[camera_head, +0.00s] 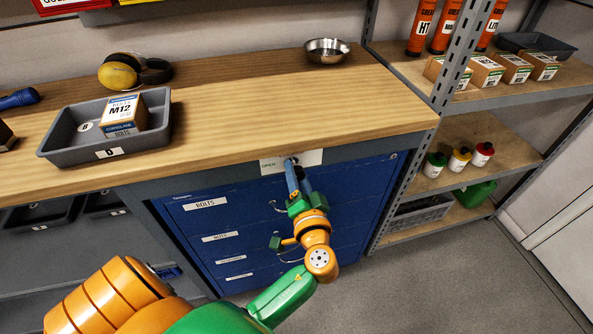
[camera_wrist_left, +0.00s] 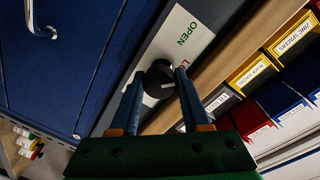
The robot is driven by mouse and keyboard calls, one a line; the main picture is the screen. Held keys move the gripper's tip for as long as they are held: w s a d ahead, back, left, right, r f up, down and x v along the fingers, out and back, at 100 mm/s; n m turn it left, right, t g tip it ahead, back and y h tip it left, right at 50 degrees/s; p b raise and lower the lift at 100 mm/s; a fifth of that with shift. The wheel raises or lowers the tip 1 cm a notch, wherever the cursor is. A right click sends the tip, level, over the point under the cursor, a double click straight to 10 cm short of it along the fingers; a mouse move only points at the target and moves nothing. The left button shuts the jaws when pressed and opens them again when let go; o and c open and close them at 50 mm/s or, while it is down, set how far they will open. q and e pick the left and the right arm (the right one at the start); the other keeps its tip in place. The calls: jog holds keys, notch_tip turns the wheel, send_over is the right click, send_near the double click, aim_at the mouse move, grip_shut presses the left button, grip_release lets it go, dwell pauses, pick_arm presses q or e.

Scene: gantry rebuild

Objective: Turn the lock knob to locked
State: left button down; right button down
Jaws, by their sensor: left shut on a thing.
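The lock knob (camera_wrist_left: 160,78) is a round black knob on a white label plate (camera_head: 308,160) at the top edge of the blue drawer cabinet (camera_head: 345,195). In the left wrist view the plate reads OPEN in green, with a red word starting with L partly hidden by the knob and a finger. A short pale mark shows on the knob's face. My left gripper (camera_head: 292,174) reaches up to the plate, its two blue fingers shut on the knob from either side; it also shows in the left wrist view (camera_wrist_left: 160,92). My right gripper is not in view.
A wooden workbench (camera_head: 235,105) overhangs the cabinet, with a grey tray (camera_head: 70,150) holding an M12 bolt box (camera_head: 124,115), and a metal bowl (camera_head: 326,51). A metal shelf post (camera_head: 410,170) stands close right of the cabinet. Drawer handles stick out below the plate.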

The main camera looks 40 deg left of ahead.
pick_arm(q)
jog(key=m+p, duration=0.2)
jog(key=m, duration=0.2)
jog(key=m+p, duration=0.1)
jog(key=m, duration=0.2)
jog(key=shift+d+m+g, duration=0.1)
jog(key=shift+m+g, duration=0.3)
jog(key=shift+f+m+p, duration=0.15)
jog(key=shift+m+p, duration=0.3)
jog(key=shift+m, duration=0.15)
jog(key=shift+f, duration=0.1)
jog(key=c, duration=0.7)
grip_release()
jog(key=o, duration=0.3)
